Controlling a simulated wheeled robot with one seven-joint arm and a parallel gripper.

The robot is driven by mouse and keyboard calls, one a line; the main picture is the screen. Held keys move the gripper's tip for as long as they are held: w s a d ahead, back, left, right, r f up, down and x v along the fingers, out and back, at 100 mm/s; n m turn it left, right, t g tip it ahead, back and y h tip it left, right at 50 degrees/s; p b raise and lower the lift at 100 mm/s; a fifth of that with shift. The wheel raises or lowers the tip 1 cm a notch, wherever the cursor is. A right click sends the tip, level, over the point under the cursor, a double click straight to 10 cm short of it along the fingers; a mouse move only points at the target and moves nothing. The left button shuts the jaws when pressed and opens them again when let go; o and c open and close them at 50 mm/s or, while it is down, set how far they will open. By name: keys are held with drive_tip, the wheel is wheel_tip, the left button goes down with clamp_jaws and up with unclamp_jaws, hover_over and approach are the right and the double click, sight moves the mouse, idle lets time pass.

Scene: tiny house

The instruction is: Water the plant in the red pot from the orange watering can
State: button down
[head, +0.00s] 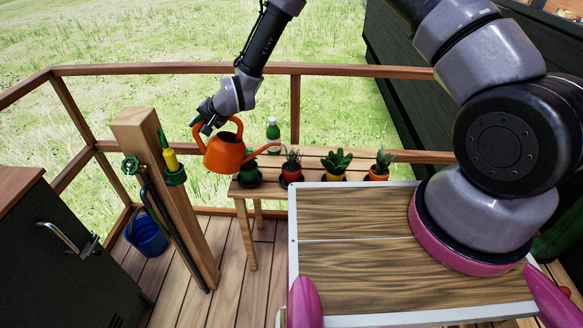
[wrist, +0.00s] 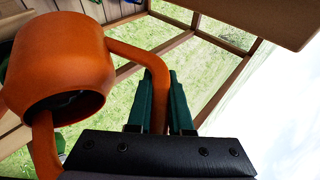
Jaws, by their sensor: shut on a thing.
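My gripper (head: 205,122) is shut on the handle of the orange watering can (head: 223,153). The can hangs in the air beside the left end of the plant bench, its spout toward the right. In the wrist view the can (wrist: 62,62) is large at the left, and its handle passes between the green fingers of my gripper (wrist: 162,98). The red pot (head: 291,174) with a spiky plant (head: 292,160) stands on the bench, to the right of the spout tip. The red pot cannot be made out in the wrist view.
A leafy plant (head: 249,172) stands below the spout. A wooden post (head: 165,190) with a tap is left of the can. A railing (head: 330,71) runs behind.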

drive_tip(key=shift+d+r, duration=0.1)
drive_tip(key=shift+r, duration=0.05)
drive_tip(key=shift+s+a+f, duration=0.15)
drive_tip(key=shift+a+f, duration=0.25)
drive_tip(key=shift+a, duration=0.3)
drive_tip(key=shift+s+a+f+n+h, duration=0.15)
drive_tip(key=shift+a+f+n+h, duration=0.25)
drive_tip(key=shift+a+f+h, duration=1.15)
drive_tip(key=shift+a+f, duration=0.15)
drive_tip(key=shift+f, duration=0.05)
drive_tip(key=shift+s+a+f+h, duration=0.1)
drive_tip(key=shift+a+f+h, duration=0.35)
drive_tip(key=shift+a+f, duration=0.05)
